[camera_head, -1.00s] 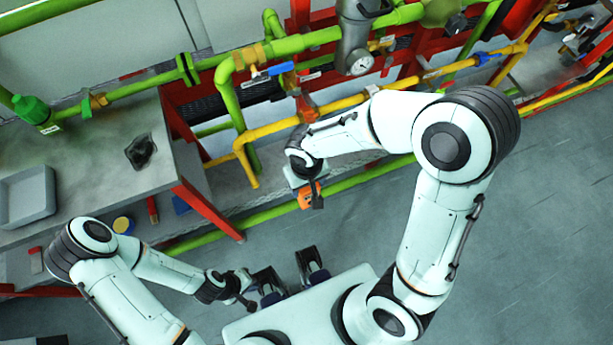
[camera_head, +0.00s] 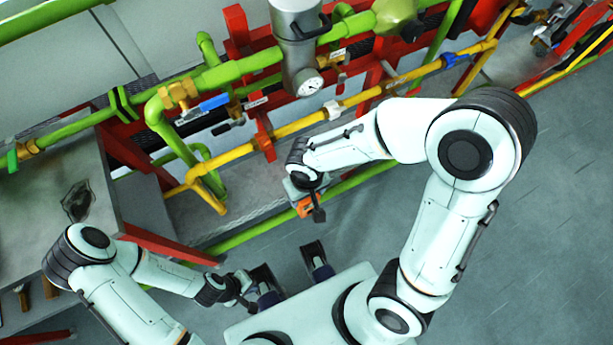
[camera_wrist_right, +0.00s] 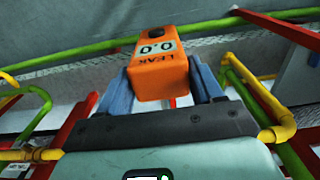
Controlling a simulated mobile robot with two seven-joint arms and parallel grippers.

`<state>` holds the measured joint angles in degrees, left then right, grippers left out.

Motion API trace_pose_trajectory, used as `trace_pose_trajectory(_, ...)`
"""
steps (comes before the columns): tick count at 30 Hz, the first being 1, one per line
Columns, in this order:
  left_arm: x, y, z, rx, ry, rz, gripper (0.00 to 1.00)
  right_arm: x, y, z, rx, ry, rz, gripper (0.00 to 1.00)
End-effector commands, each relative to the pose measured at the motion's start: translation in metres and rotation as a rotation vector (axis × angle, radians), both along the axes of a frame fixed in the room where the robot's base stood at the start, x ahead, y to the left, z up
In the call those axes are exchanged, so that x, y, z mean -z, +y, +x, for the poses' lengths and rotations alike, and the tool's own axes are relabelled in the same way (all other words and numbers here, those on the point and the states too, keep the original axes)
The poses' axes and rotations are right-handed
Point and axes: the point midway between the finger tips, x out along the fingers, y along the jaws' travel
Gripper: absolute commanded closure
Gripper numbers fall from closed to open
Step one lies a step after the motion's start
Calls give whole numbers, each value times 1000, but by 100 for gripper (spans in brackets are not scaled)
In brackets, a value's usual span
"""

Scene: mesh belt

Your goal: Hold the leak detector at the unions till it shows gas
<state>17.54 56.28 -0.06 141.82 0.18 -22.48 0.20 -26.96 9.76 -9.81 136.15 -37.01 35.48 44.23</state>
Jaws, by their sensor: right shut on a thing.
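The orange leak detector (camera_head: 308,206) is held by my right gripper (camera_head: 304,190), in front of the yellow pipe (camera_head: 300,124) and apart from it. In the right wrist view the detector (camera_wrist_right: 160,66) sits between the blue fingers of my right gripper (camera_wrist_right: 162,88); its face reads "LEAK 0.0". The yellow pipe carries a white fitting (camera_head: 333,110) and a blue fitting (camera_head: 456,60). I cannot tell for sure which fittings are the unions.
A green pipe (camera_head: 240,68) runs behind, with a brass valve (camera_head: 182,93), a blue lever (camera_head: 214,102) and a grey cylinder with a gauge (camera_head: 297,45). Red supports (camera_head: 263,140) stand between. A grey bench (camera_head: 90,170) is at left. Floor at right is clear.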

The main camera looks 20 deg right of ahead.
Motion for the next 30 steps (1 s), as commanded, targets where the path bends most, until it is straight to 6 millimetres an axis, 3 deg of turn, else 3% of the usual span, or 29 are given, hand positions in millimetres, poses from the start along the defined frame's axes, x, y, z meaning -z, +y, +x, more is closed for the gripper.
trace_pose_trajectory(5,-6,0,-1,1,5,0,100,-2,1,13,1,-1,-1,100)
trace_pose_trajectory(21,-42,0,8,3,-1,-1,100,-2,3,87,1,-1,0,100)
trace_pose_trajectory(30,-47,0,10,3,-4,-2,100,-1,4,100,0,-1,0,100)
